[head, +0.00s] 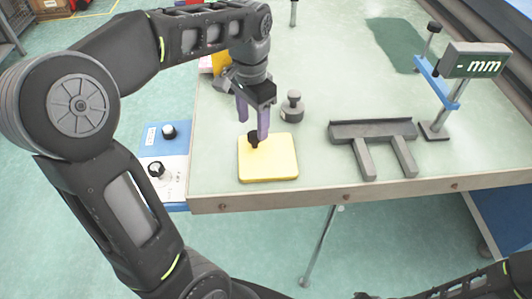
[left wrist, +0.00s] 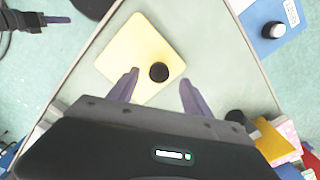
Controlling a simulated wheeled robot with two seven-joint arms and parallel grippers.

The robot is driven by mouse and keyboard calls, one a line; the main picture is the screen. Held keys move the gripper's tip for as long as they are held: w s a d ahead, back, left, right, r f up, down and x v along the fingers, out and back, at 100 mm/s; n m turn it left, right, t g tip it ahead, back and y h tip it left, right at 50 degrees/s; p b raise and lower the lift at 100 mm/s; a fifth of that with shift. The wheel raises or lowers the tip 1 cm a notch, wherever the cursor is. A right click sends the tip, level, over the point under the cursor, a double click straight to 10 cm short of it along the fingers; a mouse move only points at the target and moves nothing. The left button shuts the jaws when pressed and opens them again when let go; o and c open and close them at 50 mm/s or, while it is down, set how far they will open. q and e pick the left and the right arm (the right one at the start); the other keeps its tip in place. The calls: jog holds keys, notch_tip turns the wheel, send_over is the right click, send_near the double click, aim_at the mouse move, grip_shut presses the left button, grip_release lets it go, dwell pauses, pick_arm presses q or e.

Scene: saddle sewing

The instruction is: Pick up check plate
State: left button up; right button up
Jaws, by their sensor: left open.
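The check plate is most likely the yellow square plate (head: 270,168) with a black knob (head: 253,139), lying flat on the table near its front edge. In the left wrist view the yellow plate (left wrist: 133,50) shows with its round black knob (left wrist: 159,72) between the fingers and a little beyond their tips. My left gripper (head: 252,132) is open above the knob, fingers pointing down; it also shows in the left wrist view (left wrist: 159,80). Its fingers hold nothing.
A grey weight-like piece (head: 292,107) stands right of the gripper. A grey forked bracket (head: 372,132) lies further right, near a gauge (head: 474,61) on a stand. A blue-and-white knob panel (head: 165,150) is left of the table (head: 312,187). Coloured boxes sit behind the gripper.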

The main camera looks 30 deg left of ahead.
aim_at(253, 135)
pick_arm(q)
jog(key=shift+f, duration=1.9)
jog(key=shift+c, duration=0.2)
grip_shut()
